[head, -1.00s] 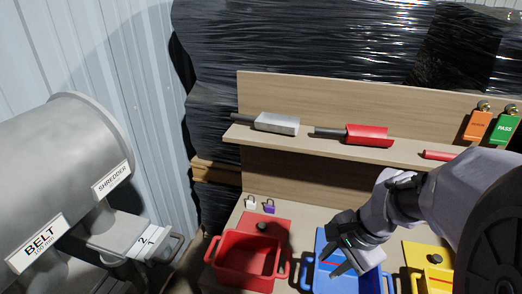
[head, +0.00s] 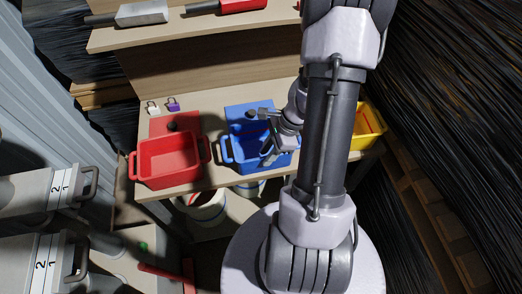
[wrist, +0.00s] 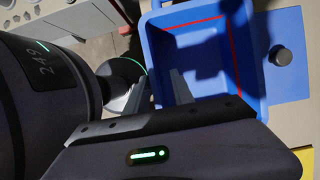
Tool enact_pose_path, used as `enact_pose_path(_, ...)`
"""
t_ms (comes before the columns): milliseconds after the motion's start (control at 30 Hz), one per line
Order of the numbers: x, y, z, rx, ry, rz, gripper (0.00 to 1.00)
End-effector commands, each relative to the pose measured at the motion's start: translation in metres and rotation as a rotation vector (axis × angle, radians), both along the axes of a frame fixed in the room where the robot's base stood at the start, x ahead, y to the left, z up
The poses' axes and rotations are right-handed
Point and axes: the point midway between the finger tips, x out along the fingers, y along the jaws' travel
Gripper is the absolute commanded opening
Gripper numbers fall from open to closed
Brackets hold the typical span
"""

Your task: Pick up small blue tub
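The small blue tub (head: 229,152) stands on the bench between the red and yellow tubs. It is open-topped, with a side handle at its left. In the wrist view the blue tub (wrist: 257,85) fills the upper middle, with a red line along its inside. My gripper (head: 266,140) is over the tub's right part in the head view. In the wrist view my gripper (wrist: 158,88) has its two fingers apart, one overlapping the tub's inside and one outside its left wall. I cannot tell if they touch it. My arm hides part of the tub.
A red tub (head: 169,160) stands to the left and a yellow tub (head: 368,126) to the right. A blue panel with a black knob (wrist: 281,55) lies beside the blue tub. A shelf (head: 190,30) with scoops is behind. White buckets (head: 204,207) stand below the bench.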

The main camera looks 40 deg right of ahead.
Motion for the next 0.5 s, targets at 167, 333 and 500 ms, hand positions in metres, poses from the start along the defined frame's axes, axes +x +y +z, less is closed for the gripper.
enact_pose_path(167, 0.002, 0.015, -0.036, 0.002, 0.002, 0.001, 0.29)
enact_pose_path(333, 0.004, 0.016, -0.038, 0.0, 0.0, 0.001, 0.29)
enact_pose_path(500, 0.004, 0.016, -0.037, 0.0, 0.0, 0.001, 0.15)
